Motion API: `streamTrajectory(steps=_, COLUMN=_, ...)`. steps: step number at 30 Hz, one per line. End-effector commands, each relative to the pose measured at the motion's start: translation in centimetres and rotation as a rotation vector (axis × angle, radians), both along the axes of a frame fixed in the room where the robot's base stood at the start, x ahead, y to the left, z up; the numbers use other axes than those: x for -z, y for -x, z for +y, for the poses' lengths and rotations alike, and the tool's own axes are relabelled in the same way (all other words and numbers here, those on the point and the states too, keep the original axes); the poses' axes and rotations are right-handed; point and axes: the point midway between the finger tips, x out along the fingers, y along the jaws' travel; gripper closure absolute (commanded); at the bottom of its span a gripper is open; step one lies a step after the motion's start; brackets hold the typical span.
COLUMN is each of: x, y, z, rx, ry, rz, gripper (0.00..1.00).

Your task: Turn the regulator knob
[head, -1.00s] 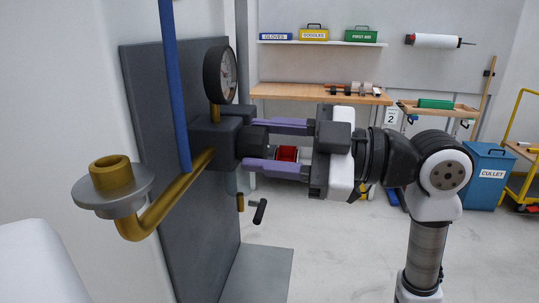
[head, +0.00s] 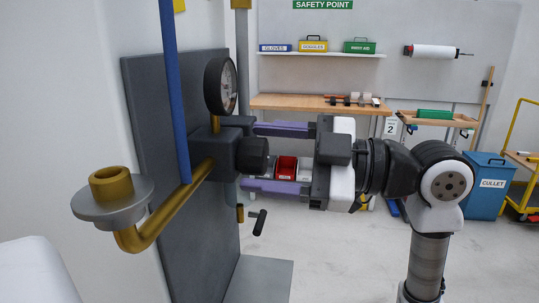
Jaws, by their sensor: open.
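The regulator knob (head: 252,155) is a dark, ribbed cylinder facing right on the dark regulator block (head: 210,150), which is fixed to a grey upright panel (head: 150,110). A round pressure gauge (head: 221,86) stands on a brass stem above the block. My gripper (head: 248,157) comes from the right with two purple fingers spread wide. The upper fingertip is above the knob and the lower one is below it. Gaps show between the fingers and the knob. Whether the fingers line up with the knob in depth is hard to tell.
A brass pipe (head: 180,205) with a flanged end (head: 112,195) runs out front left. A blue pipe (head: 173,90) rises before the panel. A black-handled valve (head: 258,222) sits below my gripper. Behind are a workbench (head: 280,102) and a blue cullet bin (head: 488,180).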

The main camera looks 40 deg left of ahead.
Motion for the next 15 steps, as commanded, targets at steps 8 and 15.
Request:
streamTrajectory(steps=8, x=0.2, y=-2.1, z=-3.3, rx=0.005, ry=-0.001, rz=0.002, gripper=0.35)
streamTrajectory(steps=15, x=0.3, y=-4.8, z=-8.1, rx=0.003, ry=-0.001, rz=0.001, gripper=0.35)
